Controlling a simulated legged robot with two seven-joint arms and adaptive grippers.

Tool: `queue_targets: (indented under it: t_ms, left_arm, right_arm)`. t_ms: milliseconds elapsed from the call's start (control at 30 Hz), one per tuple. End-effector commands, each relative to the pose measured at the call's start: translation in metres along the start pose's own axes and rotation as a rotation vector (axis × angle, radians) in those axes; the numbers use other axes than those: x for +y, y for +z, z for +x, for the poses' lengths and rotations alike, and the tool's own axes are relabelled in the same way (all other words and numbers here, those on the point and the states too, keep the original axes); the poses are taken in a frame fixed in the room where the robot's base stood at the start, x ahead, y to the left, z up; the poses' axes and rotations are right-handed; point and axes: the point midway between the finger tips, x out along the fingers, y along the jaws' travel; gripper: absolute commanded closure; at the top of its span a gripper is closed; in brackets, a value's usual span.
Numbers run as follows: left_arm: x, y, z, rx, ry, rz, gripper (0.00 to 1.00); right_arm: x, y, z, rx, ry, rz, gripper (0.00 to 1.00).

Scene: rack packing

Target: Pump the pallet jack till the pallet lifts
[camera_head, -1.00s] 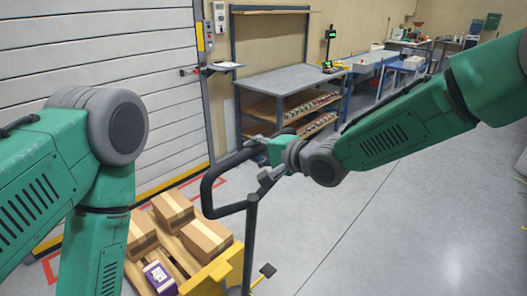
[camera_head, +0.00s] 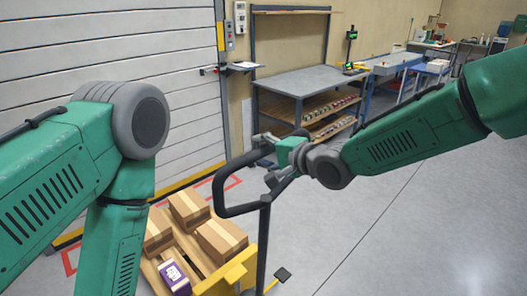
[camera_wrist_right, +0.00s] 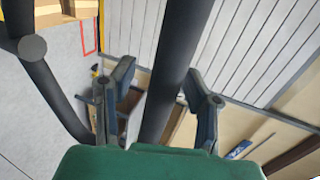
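The pallet jack has a dark looped handle (camera_head: 220,190) on a post and a yellow body (camera_head: 238,271). The wooden pallet (camera_head: 190,251) sits low at the bottom left in the head view. Whether it is off the floor cannot be told. My right gripper (camera_head: 267,160) is at the handle's upper bar. In the right wrist view, the dark handle bar (camera_wrist_right: 178,55) runs between the two parted fingers of my right gripper (camera_wrist_right: 158,80), with a gap on the left side. My left arm shows in the head view, but its gripper is out of frame.
Cardboard boxes (camera_head: 222,240) and a purple box (camera_head: 173,278) lie on the pallet. A grey shutter door (camera_head: 60,45) stands behind at left. A workbench with shelves (camera_head: 305,80) stands behind the handle. The floor at right (camera_head: 420,220) is clear.

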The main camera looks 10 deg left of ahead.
Motion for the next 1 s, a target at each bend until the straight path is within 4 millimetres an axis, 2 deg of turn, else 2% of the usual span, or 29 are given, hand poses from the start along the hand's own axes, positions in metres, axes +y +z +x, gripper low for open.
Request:
queue_targets:
  t_ms: [167,267,700,833,1000]
  left_arm:
    - [0.001,0.002,-0.001,0.003,-0.001,0.0,1.0]
    - [0.001,0.003,-0.002,0.003,-0.002,0.0,1.0]
    - [0.0,0.003,-0.001,0.003,0.0,0.0,1.0]
    - [0.0,0.002,-0.001,0.003,0.0,0.0,1.0]
    - [0.0,0.002,-0.001,0.003,0.0,0.0,1.0]
  right_arm:
    - [-0.001,-0.002,-0.002,0.002,-0.003,0.0,0.57]
    - [-0.001,-0.004,-0.01,0.003,-0.004,0.002,0.57]
    - [-0.001,0.0,-0.092,0.002,0.001,0.001,0.57]
    - [-0.001,0.001,-0.107,0.001,0.002,-0.001,0.57]
    - [0.0,0.002,-0.114,0.0,0.003,-0.001,0.57]
